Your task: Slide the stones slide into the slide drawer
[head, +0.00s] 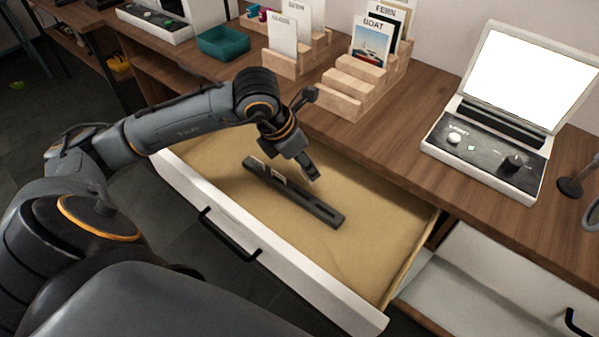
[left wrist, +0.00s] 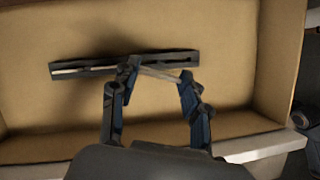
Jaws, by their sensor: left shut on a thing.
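My left gripper (head: 308,172) reaches down into an open, tan-lined drawer with a white front (head: 180,172). In the left wrist view, my left gripper (left wrist: 160,82) is shut on a thin, pale slide (left wrist: 158,73) seen edge-on. Its label cannot be read, so I cannot tell whether it is the stones slide. A long, dark slotted holder (head: 320,210) lies on the drawer floor beside the gripper. It also shows in the left wrist view (left wrist: 80,69), with a pale strip in its slot. I cannot tell whether the held slide touches the holder. My right gripper is not in view.
Wooden stepped stands (head: 352,95) on the table carry picture cards, including a boat card (head: 371,42). A teal tray (head: 222,41) stands at the back. A lit viewer (head: 480,160) stands to the right. A second white drawer (head: 470,290) is open at lower right.

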